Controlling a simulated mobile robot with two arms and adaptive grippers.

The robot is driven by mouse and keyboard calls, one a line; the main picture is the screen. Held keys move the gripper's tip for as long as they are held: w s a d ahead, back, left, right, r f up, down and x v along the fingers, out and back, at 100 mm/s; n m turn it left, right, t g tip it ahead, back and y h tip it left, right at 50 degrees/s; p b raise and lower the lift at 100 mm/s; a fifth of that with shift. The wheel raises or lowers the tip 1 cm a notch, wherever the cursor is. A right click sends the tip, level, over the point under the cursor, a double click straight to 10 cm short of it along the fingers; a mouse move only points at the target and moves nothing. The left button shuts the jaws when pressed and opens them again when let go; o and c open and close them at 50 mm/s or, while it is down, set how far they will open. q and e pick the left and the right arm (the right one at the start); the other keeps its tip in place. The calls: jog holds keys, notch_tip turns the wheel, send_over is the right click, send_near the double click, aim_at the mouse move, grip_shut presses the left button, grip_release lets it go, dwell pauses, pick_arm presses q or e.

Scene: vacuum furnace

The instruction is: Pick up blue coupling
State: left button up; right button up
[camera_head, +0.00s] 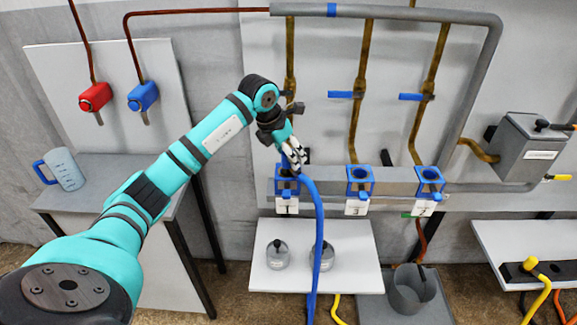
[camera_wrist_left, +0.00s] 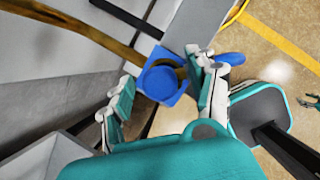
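In the head view, my left gripper (camera_head: 292,158) reaches down to a blue coupling (camera_head: 286,186) at the place labelled 1, partly hidden behind the fingers and hose. A blue hose (camera_head: 318,230) runs from beside it down to the floor. In the left wrist view, a square blue coupling with a round hole (camera_wrist_left: 165,80) lies just beyond and between the spread fingers of the left gripper (camera_wrist_left: 164,82). The fingers look apart from it; contact cannot be made out. A rounded blue part (camera_wrist_left: 230,59) shows beside the right-hand finger. My right gripper is not identifiable in either view.
Two more blue couplings, at labels 3 (camera_head: 359,180) and 2 (camera_head: 429,180), sit along the grey rail. Brown pipes with blue handles (camera_head: 345,94) rise behind. A white shelf (camera_head: 262,285) with two grey pots stands below. A blue jug (camera_head: 66,168) stands on the left table.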

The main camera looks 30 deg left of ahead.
pick_arm(q)
grip_shut()
